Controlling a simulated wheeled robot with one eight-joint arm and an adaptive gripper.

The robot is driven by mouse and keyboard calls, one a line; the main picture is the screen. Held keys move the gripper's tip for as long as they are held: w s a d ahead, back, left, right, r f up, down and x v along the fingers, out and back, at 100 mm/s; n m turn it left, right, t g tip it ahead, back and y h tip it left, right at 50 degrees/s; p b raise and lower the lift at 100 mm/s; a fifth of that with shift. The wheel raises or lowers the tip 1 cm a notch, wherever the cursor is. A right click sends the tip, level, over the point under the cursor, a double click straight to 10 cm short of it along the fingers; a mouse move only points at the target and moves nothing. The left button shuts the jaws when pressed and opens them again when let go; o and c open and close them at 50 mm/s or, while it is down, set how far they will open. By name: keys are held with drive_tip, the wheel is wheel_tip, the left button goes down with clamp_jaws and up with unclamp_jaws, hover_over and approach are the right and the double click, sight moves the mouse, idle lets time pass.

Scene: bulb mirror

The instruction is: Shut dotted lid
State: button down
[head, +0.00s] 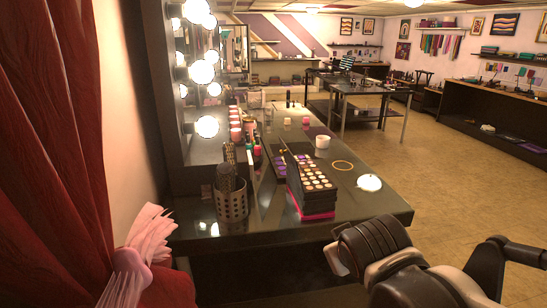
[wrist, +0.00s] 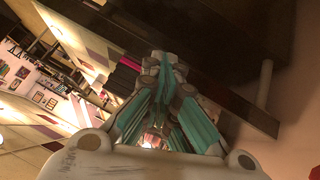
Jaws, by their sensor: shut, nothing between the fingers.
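A black box with a bright pink base (head: 318,215) stands on the dark vanity counter in the head view. Rows of pale round dots (head: 315,178) cover its upper face. A thin dark panel (head: 291,165) rises at its left side, seen nearly edge-on; I cannot tell for sure whether this is its lid. My gripper (wrist: 160,62) shows in the wrist view with its teal-padded fingers together and empty. A small pink patch shows beyond the fingertips, too little to identify.
The vanity counter (head: 270,232) also holds a mesh cup with a brush (head: 231,200), a white jar (head: 322,142), a gold ring (head: 342,165) and a round white item (head: 369,183). A lit bulb mirror stands behind at left.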

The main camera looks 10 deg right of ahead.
drive_tip(key=w+a+r+n+t+h+p, duration=0.1)
drive_tip(key=w+r+n+t+p, duration=0.2)
drive_tip(key=w, duration=0.6)
drive_tip(key=w+a+r+n+t+h+p, duration=0.15)
drive_tip(key=w+n, duration=0.25)
drive_tip(key=w, duration=0.5)
drive_tip(key=w+a+n+t+y+p, duration=0.25)
drive_tip(key=w+a+n+t, duration=0.35)
drive_tip(key=a+n, duration=0.55)
drive_tip(key=w+d+r+h+b, duration=0.1)
drive_tip(key=w+d+r, duration=0.1)
drive_tip(key=w+d, duration=0.3)
drive_tip(key=w, duration=0.4)
drive_tip(key=shift+w+m, duration=0.3)
drive_tip(key=shift+m, duration=0.05)
drive_tip(key=shift+r, duration=0.1)
